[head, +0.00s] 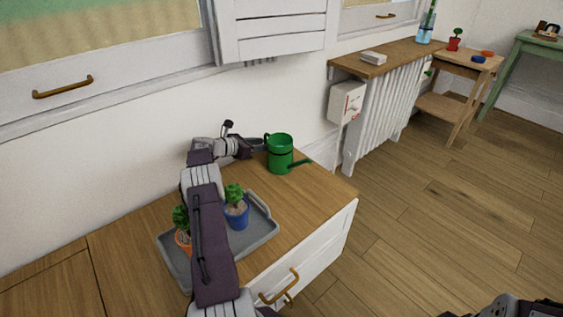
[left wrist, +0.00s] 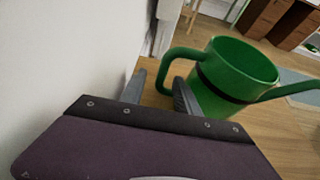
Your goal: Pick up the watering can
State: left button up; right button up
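The green watering can (head: 281,155) stands upright on the wooden top of a white cabinet, its spout pointing right and its handle toward my left gripper (head: 259,145). In the left wrist view the can (left wrist: 235,78) is close, with a dark band around its body. The left gripper's two fingers (left wrist: 160,90) are apart, with the can's handle between them; a gap shows beside the handle. Only a dark part of my right arm shows at the bottom right corner of the head view; its fingers are out of frame.
A grey tray (head: 262,207) with a blue-potted plant (head: 237,212) and an orange-potted plant (head: 181,232) lies under my left arm. The white wall is close behind the can. A radiator (head: 384,115) and a white box (head: 346,102) stand beyond; open floor lies right.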

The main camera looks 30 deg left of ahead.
pick_arm(q)
jog(key=shift+r, duration=0.1)
grip_shut()
dwell(1.3)
